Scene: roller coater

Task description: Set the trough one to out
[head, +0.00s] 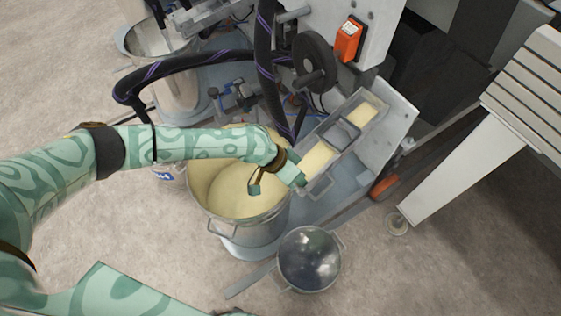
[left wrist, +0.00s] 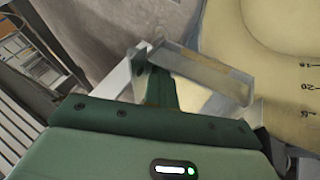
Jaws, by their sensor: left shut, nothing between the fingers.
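The trough (head: 318,188) is a narrow metal tray holding pale yellow liquid, with a grey crosspiece over its middle. It slopes up to the right on the machine's front in the head view. My left gripper (head: 298,180) is at the trough's lower left end, above the rim of a large pot. Its fingers are shut and hold nothing. I cannot tell whether it touches the trough. In the left wrist view, the gripper (left wrist: 160,88) is close to a grey metal bracket-like piece (left wrist: 210,75), whose link to the trough is unclear. My right gripper is not in view.
The large metal pot (head: 250,232) of yellow liquid stands below my left forearm. A black handwheel (head: 314,62), an orange switch box (head: 348,40) and thick black hoses (head: 190,60) are behind.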

